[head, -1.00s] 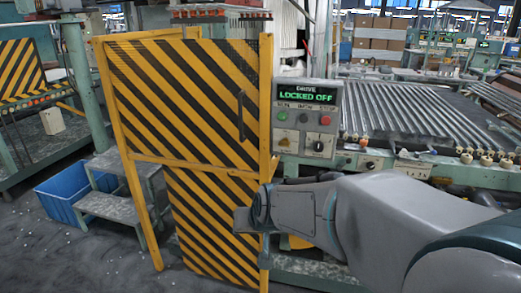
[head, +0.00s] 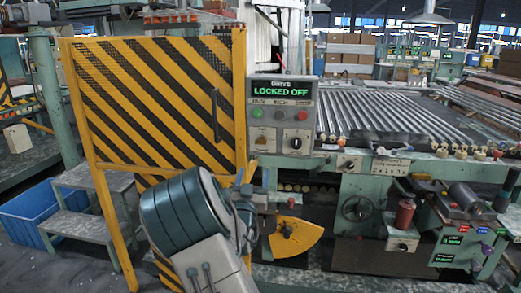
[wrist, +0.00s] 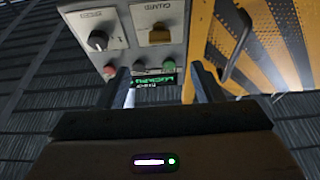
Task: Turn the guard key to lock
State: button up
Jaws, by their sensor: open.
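The control panel (head: 282,97) stands beside the striped guard door. Its display (head: 283,91) reads LOCKED OFF in green. Low on the panel, a brass key plate (head: 261,140), apparently the guard key, is at left and a black rotary knob (head: 296,142) at right. The wrist view shows the panel upside down, with the brass key plate (wrist: 160,33) and black knob (wrist: 97,40) above the fingers. My gripper (wrist: 164,88) is open and empty, apart from the key. In the head view, my wrist hides much of the gripper below the panel. The exact key angle is unclear.
The yellow-and-black guard door (head: 165,95) is left of the panel, with a dark vertical handle (head: 215,112). A machine bed with metal tubes (head: 400,108) extends right. A grey step stool (head: 85,215) and blue bin (head: 35,215) stand at left.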

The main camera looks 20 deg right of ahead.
aim_at(261, 144)
jog(key=p+x, duration=0.2)
jog(key=x, duration=1.1)
jog(key=shift+w+d+r, duration=0.2)
jog(key=shift+w, duration=0.05)
jog(key=c, duration=1)
